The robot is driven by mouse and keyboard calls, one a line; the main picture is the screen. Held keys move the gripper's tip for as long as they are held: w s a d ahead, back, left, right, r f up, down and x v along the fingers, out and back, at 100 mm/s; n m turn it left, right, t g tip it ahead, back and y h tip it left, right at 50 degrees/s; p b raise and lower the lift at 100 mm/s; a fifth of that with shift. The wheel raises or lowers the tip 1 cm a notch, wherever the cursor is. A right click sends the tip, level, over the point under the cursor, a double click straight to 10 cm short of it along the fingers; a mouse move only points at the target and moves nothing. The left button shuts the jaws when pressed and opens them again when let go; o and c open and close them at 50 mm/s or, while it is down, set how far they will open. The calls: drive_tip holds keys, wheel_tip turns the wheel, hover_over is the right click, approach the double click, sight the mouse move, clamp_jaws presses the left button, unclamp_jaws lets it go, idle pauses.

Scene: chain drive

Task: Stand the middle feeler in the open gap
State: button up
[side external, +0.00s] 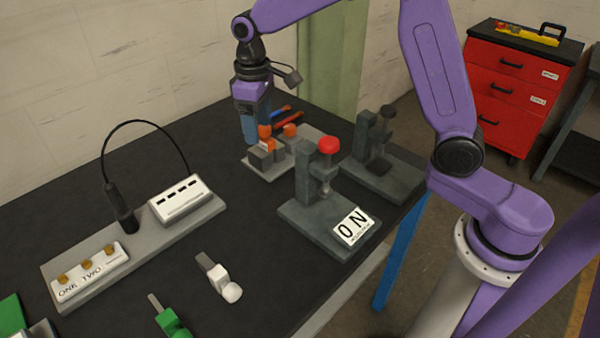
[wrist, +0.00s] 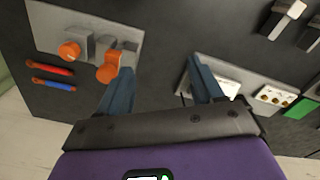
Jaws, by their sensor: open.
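Two feeler-like pieces lie flat on the black table in the side view. I cannot tell which is the middle feeler. A grey fixture plate (side external: 252,164) carries upright grey blocks (side external: 262,156) and orange knobs (side external: 290,130); it also shows in the wrist view (wrist: 45,14). Spaces show between the blocks, but which gap is open is unclear. My gripper (side external: 254,138) is open and empty above the table near this fixture; its fingers (wrist: 160,88) are spread apart.
Red and blue rods (wrist: 50,68) lie behind the fixture. A long panel with a slotted white block (side external: 180,198) and black cable (side external: 150,122) is at left. Two dark presses (side external: 305,190) (side external: 372,150) stand at right. The middle of the table is clear.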

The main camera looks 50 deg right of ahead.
drive_tip(key=s+a+n, duration=0.2)
drive_tip(key=s+n, duration=0.3)
drive_tip(key=s, duration=0.3)
drive_tip(key=s+a+n, duration=0.3)
drive_tip(key=s+n, duration=0.2)
drive_tip(key=s, duration=0.4)
drive_tip(key=shift+s+f+n, duration=0.2)
drive_tip(key=shift+f+n, duration=0.1)
drive_tip(key=shift+f, duration=0.05)
drive_tip(key=s+d+m, duration=0.3)
drive_tip(key=s+d, duration=0.9)
drive_tip(key=s, duration=0.3)
drive_tip(key=shift+s+d+r+m, duration=0.3)
drive_tip(key=shift+s+d+r, duration=0.1)
drive_tip(key=shift+r, duration=0.05)
